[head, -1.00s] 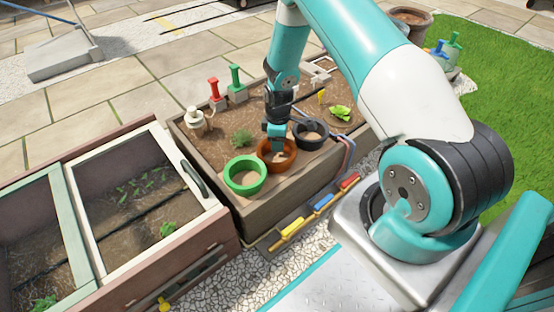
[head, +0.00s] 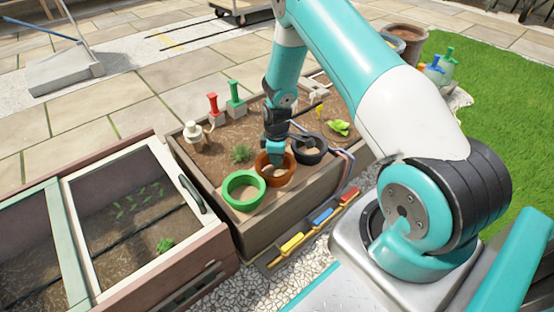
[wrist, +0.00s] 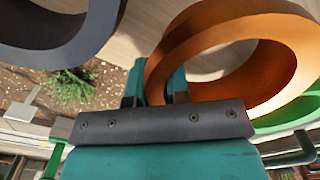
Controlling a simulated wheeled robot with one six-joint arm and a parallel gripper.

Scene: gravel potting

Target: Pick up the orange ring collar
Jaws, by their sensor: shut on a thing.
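The orange ring collar (head: 275,181) is in the planter bed in the head view, between the green ring (head: 243,205) and the dark grey ring (head: 311,158). My gripper (head: 275,158) points down at its far rim and is shut on its wall. In the wrist view, the fingers (wrist: 155,88) hold the wall of the orange collar (wrist: 205,30), with its open middle to the right. The green ring (wrist: 290,115) shows behind it, and the dark grey ring (wrist: 75,30) is at upper left. I cannot tell whether the collar is off the surface.
A cold frame (head: 130,230) stands left. A rail with coloured handles (head: 320,217) runs along the planter's front.

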